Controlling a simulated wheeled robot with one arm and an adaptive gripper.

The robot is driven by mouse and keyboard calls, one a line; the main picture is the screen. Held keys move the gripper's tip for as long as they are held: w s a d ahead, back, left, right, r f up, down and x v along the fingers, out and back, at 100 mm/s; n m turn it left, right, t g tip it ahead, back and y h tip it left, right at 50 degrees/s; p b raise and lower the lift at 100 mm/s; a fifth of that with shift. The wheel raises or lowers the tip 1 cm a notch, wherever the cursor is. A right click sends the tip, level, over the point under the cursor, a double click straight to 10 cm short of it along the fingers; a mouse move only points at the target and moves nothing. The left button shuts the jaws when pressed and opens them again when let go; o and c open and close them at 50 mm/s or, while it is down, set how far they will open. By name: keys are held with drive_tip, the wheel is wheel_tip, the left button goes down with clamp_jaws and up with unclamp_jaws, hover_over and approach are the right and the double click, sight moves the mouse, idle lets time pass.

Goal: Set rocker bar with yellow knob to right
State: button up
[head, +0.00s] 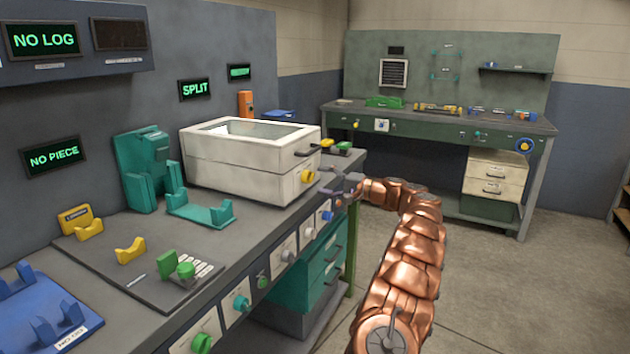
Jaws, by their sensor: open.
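A round yellow knob (307,177) sits on the front of the white box (240,178), low near its right corner. A small yellow block (326,143) sits beside a green block (344,146) at the bench's far right end. On the far bench's front, a small yellow knob (355,125) shows. I cannot tell which of these belongs to the rocker bar, nor which way a bar is set. My gripper (331,187) is open and empty, just right of the white box's yellow knob, near the bench's front edge. It appears apart from the knob.
The near bench's front panel carries several knobs, including a blue one (327,216) below my gripper. A teal cradle (201,212) and green-handled plate (185,270) stand left. Teal drawers (325,255) are underneath. The far green bench (440,122) stands behind; floor between is clear.

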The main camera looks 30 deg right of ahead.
drive_tip(key=v, duration=0.8)
idle(0.4)
